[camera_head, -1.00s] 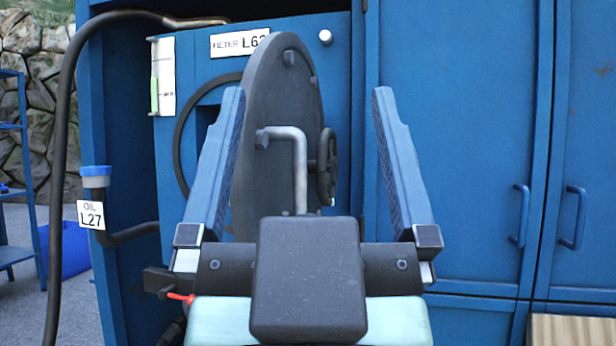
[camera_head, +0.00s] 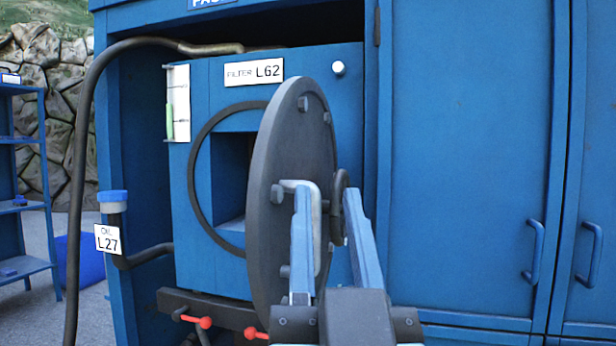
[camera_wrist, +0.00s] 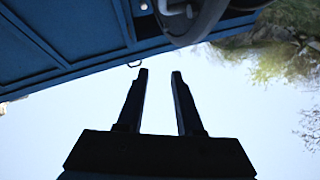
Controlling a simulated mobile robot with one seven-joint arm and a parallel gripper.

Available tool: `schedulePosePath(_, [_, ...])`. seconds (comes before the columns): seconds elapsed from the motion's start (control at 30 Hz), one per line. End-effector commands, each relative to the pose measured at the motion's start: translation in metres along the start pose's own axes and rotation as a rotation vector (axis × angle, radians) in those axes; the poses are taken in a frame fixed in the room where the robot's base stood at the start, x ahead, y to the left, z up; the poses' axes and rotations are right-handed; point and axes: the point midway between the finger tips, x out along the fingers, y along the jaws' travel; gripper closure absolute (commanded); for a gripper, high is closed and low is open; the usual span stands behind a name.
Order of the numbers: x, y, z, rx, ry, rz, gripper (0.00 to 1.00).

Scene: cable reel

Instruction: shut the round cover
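The round cover (camera_head: 285,190) is a dark grey disc that stands swung open, seen nearly edge-on in the head view. A pale bent handle (camera_head: 288,186) and a dark handwheel (camera_head: 340,205) are on it. The round opening (camera_head: 215,175) in the blue filter housing is exposed to its left. My gripper (camera_head: 328,195) is open, its left finger overlapping the handle in the picture. In the wrist view, nothing lies between the fingers of my gripper (camera_wrist: 160,74). The cover (camera_wrist: 210,18) shows beyond the fingertips there; I see no clear contact.
Blue cabinet doors (camera_head: 460,150) with handles stand to the right. A black hose (camera_head: 80,150) and a blue-capped oil filler (camera_head: 113,198) are at left. Red-tipped levers (camera_head: 204,322) sit below the housing. A blue shelf (camera_head: 25,200) stands at far left.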

Motion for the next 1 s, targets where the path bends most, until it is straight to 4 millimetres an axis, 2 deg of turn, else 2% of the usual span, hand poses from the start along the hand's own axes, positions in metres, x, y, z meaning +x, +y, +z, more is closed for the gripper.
schedulePosePath(0.03, [0.018,0.004,-0.003,0.043,-0.065,-0.003,0.76])
schedulePosePath(0.17, [0.032,0.012,0.019,0.166,-0.206,-0.018,0.99])
schedulePosePath(0.37, [0.038,0.023,0.047,0.371,-0.404,-0.019,1.00])
schedulePosePath(0.5, [0.034,0.028,0.058,0.528,-0.525,-0.009,1.00])
schedulePosePath(0.67, [0.024,0.033,0.062,0.716,-0.644,0.013,1.00])
schedulePosePath(0.87, [0.006,0.036,0.053,0.966,-0.755,0.053,1.00])
schedulePosePath(1.0, [-0.008,0.038,0.036,1.148,-0.804,0.088,1.00])
